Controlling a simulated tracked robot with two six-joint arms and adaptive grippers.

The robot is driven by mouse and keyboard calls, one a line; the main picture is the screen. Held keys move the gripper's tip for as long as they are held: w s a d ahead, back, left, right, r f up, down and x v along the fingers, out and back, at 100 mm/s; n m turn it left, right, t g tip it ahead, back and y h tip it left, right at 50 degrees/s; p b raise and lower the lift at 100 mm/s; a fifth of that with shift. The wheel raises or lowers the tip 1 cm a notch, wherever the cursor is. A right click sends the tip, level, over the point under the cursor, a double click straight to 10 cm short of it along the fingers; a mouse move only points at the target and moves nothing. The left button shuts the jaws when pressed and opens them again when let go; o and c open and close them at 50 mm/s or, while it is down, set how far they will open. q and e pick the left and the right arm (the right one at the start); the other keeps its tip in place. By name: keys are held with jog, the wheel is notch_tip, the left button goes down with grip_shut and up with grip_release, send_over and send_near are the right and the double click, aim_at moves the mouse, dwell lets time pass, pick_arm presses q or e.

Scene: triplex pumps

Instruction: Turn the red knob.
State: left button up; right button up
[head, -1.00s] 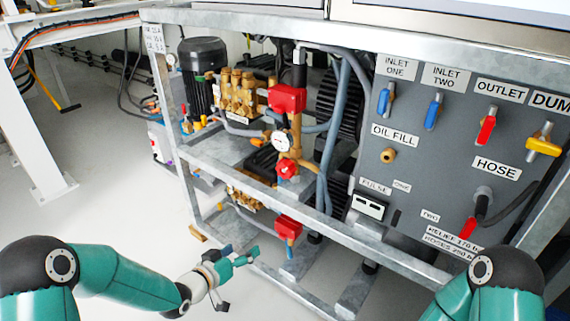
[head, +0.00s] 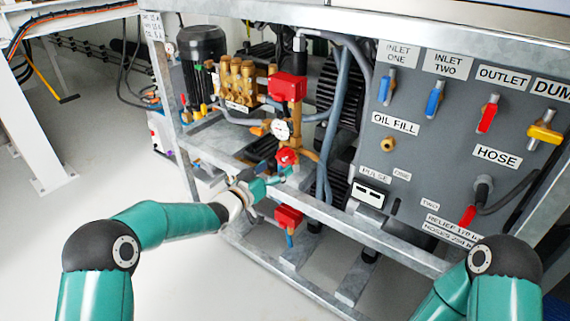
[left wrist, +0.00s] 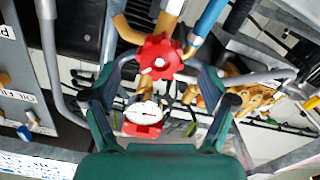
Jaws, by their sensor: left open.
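The red knob (head: 287,157) is a lobed handwheel on the brass pipework, below the round white gauge (head: 281,129). In the left wrist view the knob (left wrist: 159,57) shows face-on at upper middle, just beyond and between the fingertips. My left gripper (head: 278,177) is open and empty, just below and in front of the knob in the head view. In the left wrist view its two fingers (left wrist: 160,75) spread on either side of the knob; I see no clear contact. My right gripper is out of view; only part of that arm shows at lower right.
A galvanized frame rail (head: 340,222) crosses in front of the pumps, close under my left gripper. Red valve blocks (head: 288,87) sit above and below the knob. Grey hoses (head: 339,125) run to its right. The grey valve panel (head: 420,160) stands further right. Floor at left is clear.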

aim_at(283, 162)
pick_arm(q)
jog(key=shift+x, duration=2.3)
jog(key=shift+c, duration=0.2)
jog(key=c, duration=1.1)
jog(key=shift+d, duration=0.15)
jog(key=shift+b, duration=0.35)
jog(key=shift+f, duration=0.1)
